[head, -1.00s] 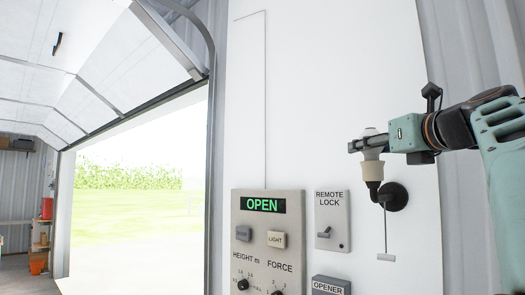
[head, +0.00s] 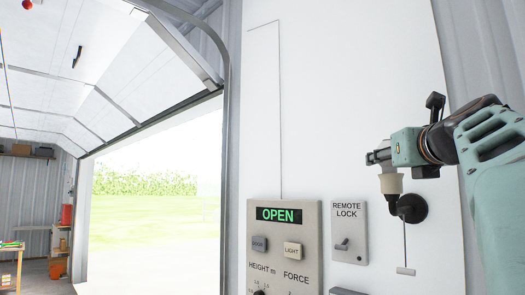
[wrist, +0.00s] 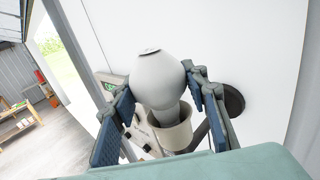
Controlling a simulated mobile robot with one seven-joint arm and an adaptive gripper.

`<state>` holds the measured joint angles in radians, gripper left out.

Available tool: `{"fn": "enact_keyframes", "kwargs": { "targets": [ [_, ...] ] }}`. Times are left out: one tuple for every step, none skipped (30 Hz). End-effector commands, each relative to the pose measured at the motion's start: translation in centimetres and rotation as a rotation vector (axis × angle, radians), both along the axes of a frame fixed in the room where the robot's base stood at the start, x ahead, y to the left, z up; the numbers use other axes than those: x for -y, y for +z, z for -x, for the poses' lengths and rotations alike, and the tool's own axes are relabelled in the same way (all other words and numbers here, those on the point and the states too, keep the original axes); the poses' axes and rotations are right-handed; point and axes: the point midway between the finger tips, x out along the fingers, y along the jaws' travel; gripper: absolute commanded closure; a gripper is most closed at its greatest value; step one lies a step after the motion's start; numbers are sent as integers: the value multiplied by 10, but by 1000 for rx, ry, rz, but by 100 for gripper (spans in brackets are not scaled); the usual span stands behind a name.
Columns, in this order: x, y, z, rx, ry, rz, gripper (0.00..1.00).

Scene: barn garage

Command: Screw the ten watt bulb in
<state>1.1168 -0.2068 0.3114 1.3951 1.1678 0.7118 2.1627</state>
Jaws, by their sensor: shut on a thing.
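The white bulb (wrist: 158,78) stands in the mouth of a cream socket (wrist: 172,131) in the wrist view, slightly tilted there. Its neck goes into the socket; how deep the thread sits is hidden. My gripper (wrist: 160,98) has its blue-padded fingers on both sides of the bulb, shut on it. In the head view my gripper (head: 379,155) is right above the socket (head: 391,183), and its fingers hide most of the bulb. The socket is on a dark round wall mount (head: 412,208).
A pull cord (head: 405,250) with a small bar hangs below the mount. Left of it are the remote lock switch (head: 347,233) and a control panel (head: 287,222) reading OPEN. The garage door (head: 70,75) is raised. The white wall above the panel is clear.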

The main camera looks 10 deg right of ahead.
Motion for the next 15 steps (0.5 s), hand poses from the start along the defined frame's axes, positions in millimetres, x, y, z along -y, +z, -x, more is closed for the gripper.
{"fn": "enact_keyframes", "kwargs": {
  "targets": [
    [-2,2,0,-3,-14,0,72],
    [-1,3,0,-2,-24,0,72],
    [-2,3,1,-2,-37,1,72],
    [-1,3,1,-2,-48,2,72],
    [-2,3,1,-2,-57,3,72],
    [-2,3,1,-1,-71,2,72],
    [-2,3,1,-1,-79,2,72],
    [-2,3,1,-1,-89,3,72],
    [-2,3,1,-2,-98,4,72],
    [-2,3,1,-2,-104,3,72],
    [-2,3,1,-2,-111,3,72],
    [-2,3,1,-2,-119,2,72],
    [-2,3,1,-1,-125,1,72],
    [-1,3,1,-1,-132,1,72],
    [-1,3,1,-2,-140,1,72]
  ]
}}
